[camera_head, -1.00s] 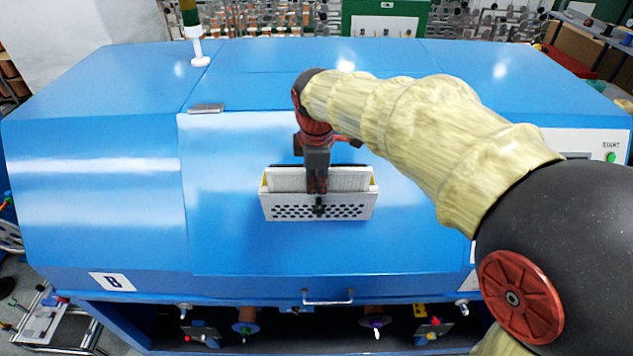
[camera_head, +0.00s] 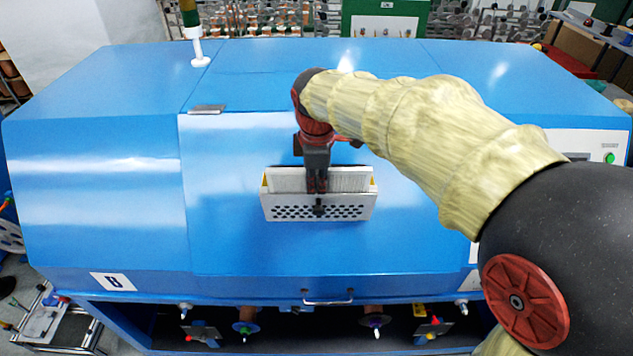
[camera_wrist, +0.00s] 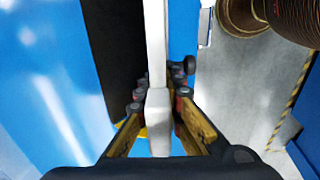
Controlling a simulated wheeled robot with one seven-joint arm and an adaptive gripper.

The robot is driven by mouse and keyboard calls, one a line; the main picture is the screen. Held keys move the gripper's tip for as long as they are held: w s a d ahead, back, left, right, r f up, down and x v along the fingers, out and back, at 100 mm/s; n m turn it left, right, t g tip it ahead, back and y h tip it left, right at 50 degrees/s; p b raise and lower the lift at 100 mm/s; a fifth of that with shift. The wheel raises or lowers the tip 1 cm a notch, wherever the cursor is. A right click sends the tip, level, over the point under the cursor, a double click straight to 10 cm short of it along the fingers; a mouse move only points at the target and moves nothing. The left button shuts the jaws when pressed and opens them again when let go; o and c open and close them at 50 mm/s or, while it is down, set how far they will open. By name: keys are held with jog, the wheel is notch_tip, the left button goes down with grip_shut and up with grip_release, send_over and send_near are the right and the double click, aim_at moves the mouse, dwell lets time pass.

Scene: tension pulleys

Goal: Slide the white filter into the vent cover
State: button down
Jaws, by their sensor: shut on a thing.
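The vent cover (camera_head: 355,200), a pale panel with rows of holes and a dark knob, is tilted out from the front of the blue machine. The white filter (camera_head: 285,180) stands upright behind the perforated face, with its upper part showing above the cover's edge and its lower part hidden. My gripper (camera_head: 317,185) reaches down at the filter's middle and is shut on it. In the wrist view, the fingers (camera_wrist: 158,100) close on both sides of the white filter (camera_wrist: 156,40). How deep the filter sits in the cover cannot be seen.
The blue machine (camera_head: 230,240) fills most of the head view, with its sloping front clear around the cover. A metal bar handle (camera_head: 328,300) sits low on the front, above an open bay with several spools. A signal lamp post (camera_head: 196,45) stands at the back left.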

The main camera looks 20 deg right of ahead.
jog(key=shift+f, duration=0.1)
jog(key=shift+w+f, duration=0.1)
jog(key=shift+f, duration=0.1)
jog(key=shift+r, duration=0.35)
dwell(0.8)
jog(key=c, duration=1.8)
grip_release()
jog(key=shift+c, duration=0.2)
jog(key=v, duration=1.2)
